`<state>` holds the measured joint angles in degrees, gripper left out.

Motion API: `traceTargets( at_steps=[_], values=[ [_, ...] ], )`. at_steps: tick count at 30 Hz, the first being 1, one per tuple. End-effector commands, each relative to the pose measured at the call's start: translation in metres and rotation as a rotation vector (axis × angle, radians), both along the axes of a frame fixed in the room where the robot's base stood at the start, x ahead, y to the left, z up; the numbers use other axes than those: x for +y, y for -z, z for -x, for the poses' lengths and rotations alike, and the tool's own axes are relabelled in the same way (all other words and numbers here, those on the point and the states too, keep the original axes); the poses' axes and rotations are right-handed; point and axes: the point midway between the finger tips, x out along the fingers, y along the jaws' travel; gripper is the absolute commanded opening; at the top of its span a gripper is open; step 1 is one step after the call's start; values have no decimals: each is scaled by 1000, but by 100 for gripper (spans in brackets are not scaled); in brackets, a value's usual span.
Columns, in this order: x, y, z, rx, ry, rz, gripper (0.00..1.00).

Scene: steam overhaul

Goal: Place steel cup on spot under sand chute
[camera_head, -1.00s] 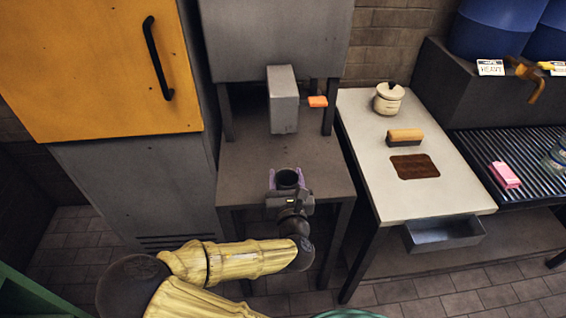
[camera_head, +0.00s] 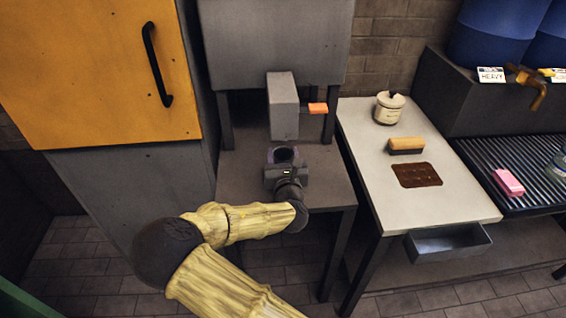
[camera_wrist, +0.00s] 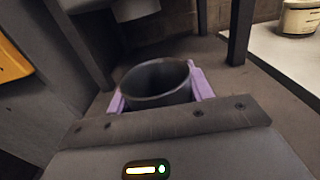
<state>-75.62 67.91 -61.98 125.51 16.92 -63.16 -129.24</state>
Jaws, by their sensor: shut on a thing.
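My gripper (camera_head: 284,158) is shut on the dark steel cup (camera_head: 284,153), just in front of the sand chute. In the wrist view the cup (camera_wrist: 157,82) is upright with its mouth up, and purple finger pads (camera_wrist: 202,84) sit on either side of it. The grey sand chute (camera_head: 283,105) hangs down from the large hopper, with an orange handle (camera_head: 318,108) on its right. The stand's shelf (camera_head: 245,185) lies below the cup. I cannot tell whether the cup touches the shelf. The spot under the chute is not clearly visible.
Stand legs (camera_head: 226,120) flank the chute. A tall cabinet with an orange door (camera_head: 100,70) is close on the left. To the right a pale table (camera_head: 440,205) holds a lidded jar (camera_head: 389,107) and a brush (camera_head: 406,145).

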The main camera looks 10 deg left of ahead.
Motion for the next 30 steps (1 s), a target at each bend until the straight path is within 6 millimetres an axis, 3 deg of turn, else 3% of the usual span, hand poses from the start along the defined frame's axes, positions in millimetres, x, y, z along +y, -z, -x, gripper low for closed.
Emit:
traceTargets(
  at_steps=[5, 9, 12, 23, 24, 27, 30],
  values=[
    [3, 0, -12, -2, 0, 0, 28],
    [2, 27, -10, 1, 0, 0, 28],
    [2, 35, -10, 1, -1, 0, 28],
    [2, 38, -9, 0, -1, 1, 28],
    [2, 37, -9, 0, 0, 0, 57],
    [2, 37, -9, 0, 0, 0, 73],
    [2, 37, -9, 0, 0, 0, 73]
  ],
)
